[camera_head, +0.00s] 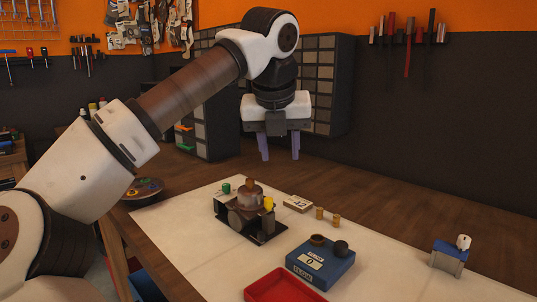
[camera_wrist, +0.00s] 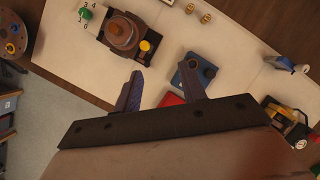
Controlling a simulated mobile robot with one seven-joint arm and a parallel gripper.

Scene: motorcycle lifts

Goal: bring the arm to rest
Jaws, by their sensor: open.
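My gripper (camera_head: 279,147) hangs from my raised arm, pointing down, with its two purple fingers apart and nothing between them.
Grey drawer cabinets (camera_head: 325,85) stand behind my gripper.

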